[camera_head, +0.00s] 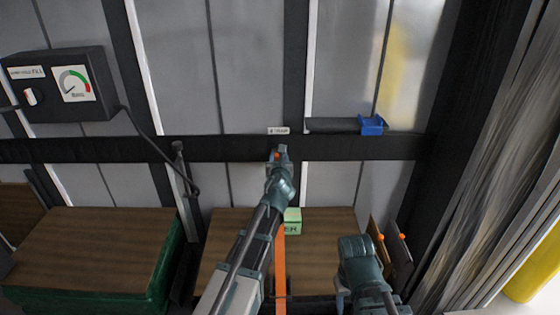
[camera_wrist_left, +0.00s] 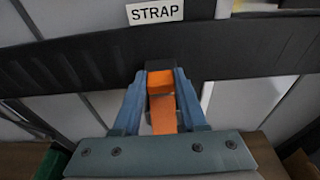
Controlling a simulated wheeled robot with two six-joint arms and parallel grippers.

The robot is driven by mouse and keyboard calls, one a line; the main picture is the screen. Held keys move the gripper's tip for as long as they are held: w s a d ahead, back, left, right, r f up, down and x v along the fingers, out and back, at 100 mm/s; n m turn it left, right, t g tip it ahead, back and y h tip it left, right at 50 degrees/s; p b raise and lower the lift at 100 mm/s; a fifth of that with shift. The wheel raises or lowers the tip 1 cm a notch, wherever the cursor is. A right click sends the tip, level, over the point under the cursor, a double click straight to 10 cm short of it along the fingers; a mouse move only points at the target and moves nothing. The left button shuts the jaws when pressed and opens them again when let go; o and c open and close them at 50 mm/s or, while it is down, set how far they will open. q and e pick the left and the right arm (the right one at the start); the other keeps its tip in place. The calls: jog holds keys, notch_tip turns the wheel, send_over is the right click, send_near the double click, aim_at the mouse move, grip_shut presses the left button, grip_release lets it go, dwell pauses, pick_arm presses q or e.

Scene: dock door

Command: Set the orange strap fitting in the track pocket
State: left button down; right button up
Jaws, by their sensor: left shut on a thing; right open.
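The orange strap fitting (camera_wrist_left: 160,82) is between the fingertips of my left gripper (camera_wrist_left: 160,76), with its orange strap (camera_wrist_left: 164,115) trailing below. In the head view, my left gripper (camera_head: 280,151) is at the dark horizontal track (camera_head: 230,148), just under a small white label (camera_head: 278,130). Only a speck of the fitting (camera_head: 277,156) shows there. The strap (camera_head: 281,270) hangs below my left arm. The pocket is hidden behind the gripper and fitting; I cannot tell whether the fitting is inside it. My right gripper (camera_head: 357,247) is open, low and to the right, apart from the track.
The STRAP label (camera_wrist_left: 155,11) is above the track. A blue clip (camera_head: 371,125) sits on the rail at right. A dark gauge box (camera_head: 62,84) with a cable is upper left. Wooden-topped boxes (camera_head: 95,245) stand below. A grey curtain (camera_head: 490,150) hangs at right.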

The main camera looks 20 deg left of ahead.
pick_arm(q)
jog(key=shift+f, duration=0.2)
jog(key=shift+c, duration=2.2)
grip_release()
jog(key=shift+r, duration=0.1)
jog(key=shift+r, duration=0.25)
jog(key=p+v, duration=0.2)
jog(key=v, duration=1)
jog(key=shift+f, duration=0.15)
